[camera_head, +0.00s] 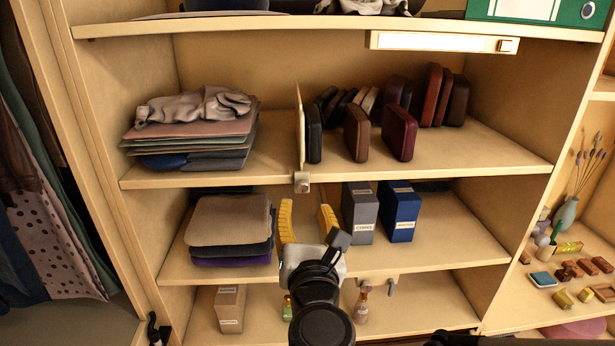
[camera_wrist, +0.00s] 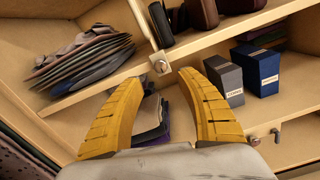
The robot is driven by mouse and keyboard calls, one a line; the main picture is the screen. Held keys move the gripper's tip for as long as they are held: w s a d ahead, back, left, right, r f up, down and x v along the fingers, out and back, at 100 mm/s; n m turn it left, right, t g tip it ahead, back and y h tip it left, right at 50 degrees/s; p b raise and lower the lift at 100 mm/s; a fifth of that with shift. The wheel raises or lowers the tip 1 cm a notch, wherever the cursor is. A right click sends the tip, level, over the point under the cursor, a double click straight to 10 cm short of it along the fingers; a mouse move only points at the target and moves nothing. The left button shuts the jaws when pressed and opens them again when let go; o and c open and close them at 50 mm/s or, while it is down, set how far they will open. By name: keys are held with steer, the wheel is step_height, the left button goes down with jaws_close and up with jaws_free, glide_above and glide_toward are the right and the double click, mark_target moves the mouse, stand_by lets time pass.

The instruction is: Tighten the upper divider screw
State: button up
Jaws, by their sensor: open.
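The upper divider screw (camera_head: 302,182) is a small silvery round head on a metal clamp at the front edge of the upper middle shelf, below the thin upright divider (camera_head: 300,128). It also shows in the wrist view (camera_wrist: 160,66), just beyond the fingertips and between them in the picture. My gripper (camera_head: 306,207) is open, with its yellow fingers pointing up toward the screw from below. In the wrist view my gripper (camera_wrist: 161,80) has nothing between its fingers, and its tips appear apart from the screw. The divider shows there too (camera_wrist: 142,22).
Folded clothes (camera_head: 190,135) lie left of the divider; dark red and black cases (camera_head: 400,132) stand right. On the shelf below are folded clothes (camera_head: 230,225), a grey box (camera_head: 358,212) and a blue box (camera_head: 400,210). Another clamp (camera_head: 376,283) sits on that lower edge.

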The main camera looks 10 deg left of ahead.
mark_target(303, 188)
steer(key=p+x, duration=0.1)
steer(key=x, duration=0.7)
steer(key=shift+w, duration=0.3)
steer(key=shift+c, duration=0.6)
jaws_close()
